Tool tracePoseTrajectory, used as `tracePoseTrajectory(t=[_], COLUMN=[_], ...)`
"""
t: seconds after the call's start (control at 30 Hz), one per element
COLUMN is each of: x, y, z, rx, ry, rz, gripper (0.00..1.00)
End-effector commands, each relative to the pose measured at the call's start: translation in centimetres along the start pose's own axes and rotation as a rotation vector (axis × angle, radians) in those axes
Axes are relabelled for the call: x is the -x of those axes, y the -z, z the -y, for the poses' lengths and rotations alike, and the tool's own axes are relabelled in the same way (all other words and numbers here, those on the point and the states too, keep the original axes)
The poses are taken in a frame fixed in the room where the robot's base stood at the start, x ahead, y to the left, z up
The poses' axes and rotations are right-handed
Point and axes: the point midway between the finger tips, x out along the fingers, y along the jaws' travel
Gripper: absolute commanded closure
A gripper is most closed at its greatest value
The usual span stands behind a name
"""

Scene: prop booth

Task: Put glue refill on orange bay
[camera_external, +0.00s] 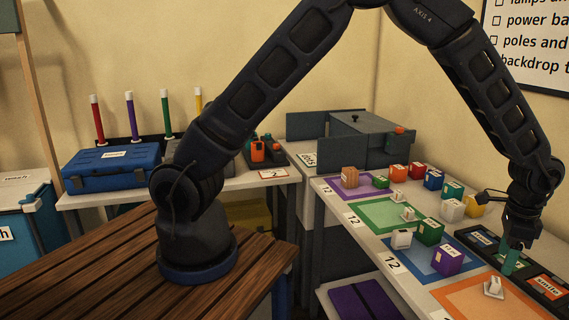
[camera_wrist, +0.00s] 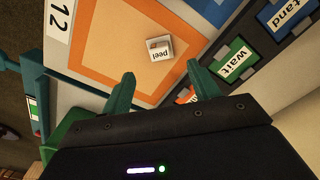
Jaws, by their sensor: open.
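The orange bay (camera_external: 463,298), an orange-bordered square, lies at the front of the right-hand table. It also fills much of the wrist view (camera_wrist: 108,48). A small white item (camera_external: 493,287) sits inside it; in the wrist view this item (camera_wrist: 160,48) reads "peel". My gripper (camera_external: 511,262) hangs low over the dark label strip beside the bay. In the wrist view its green fingers (camera_wrist: 163,88) are spread with nothing between them. I cannot tell which of the labelled blocks is the glue refill.
The dark strip (camera_external: 479,238) with coloured word cards runs along the bay's right side. Blue (camera_external: 408,262), green (camera_external: 373,213) and purple bays continue toward the back. A purple block (camera_external: 447,261), a green block (camera_external: 430,231) and several others stand there. A grey cabinet (camera_external: 372,140) stands behind.

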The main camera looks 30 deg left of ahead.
Motion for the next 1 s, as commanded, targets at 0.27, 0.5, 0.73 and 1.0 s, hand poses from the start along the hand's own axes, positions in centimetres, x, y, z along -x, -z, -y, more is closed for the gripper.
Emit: tracePoseTrajectory(t=[0.27,0.5,0.73,1.0], x=[3.5,4.2,6.4,14.4], y=[-0.1,-0.1,-2.1,-11.9], z=[0.0,0.0,2.4,9.9], rx=[0.001,0.001,0.053,0.267], ry=[0.000,0.000,0.003,0.015], rz=[0.001,0.001,-0.015,-0.068], gripper=[0.39,0.39,0.39,0.39])
